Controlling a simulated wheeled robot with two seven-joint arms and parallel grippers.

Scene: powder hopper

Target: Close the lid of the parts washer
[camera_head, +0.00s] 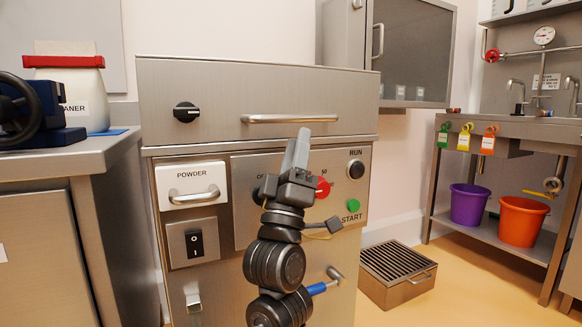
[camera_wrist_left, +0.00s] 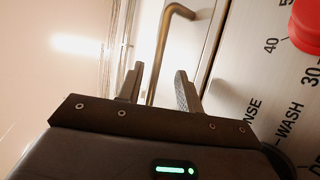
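The parts washer is a steel cabinet (camera_head: 222,215) in the middle of the head view. Its lid (camera_head: 215,90) is the wide upper steel part, with a black knob (camera_head: 186,115) and a horizontal bar handle (camera_head: 290,118). The lid appears down on the cabinet; I cannot tell whether it is fully seated. My left gripper (camera_head: 300,150) points up in front of the panel, just below the handle's right part. In the left wrist view its fingers (camera_wrist_left: 158,88) are apart and empty, with the handle (camera_wrist_left: 172,45) showing between and beyond them. Contact cannot be told. My right gripper is not in view.
The panel has a powder drawer (camera_head: 190,184), a red dial (camera_head: 322,187) and a green start button (camera_head: 353,206). A counter with a cleaner tub (camera_head: 75,88) stands left. A grated floor box (camera_head: 397,272), a sink bench (camera_head: 520,127) and two buckets stand right.

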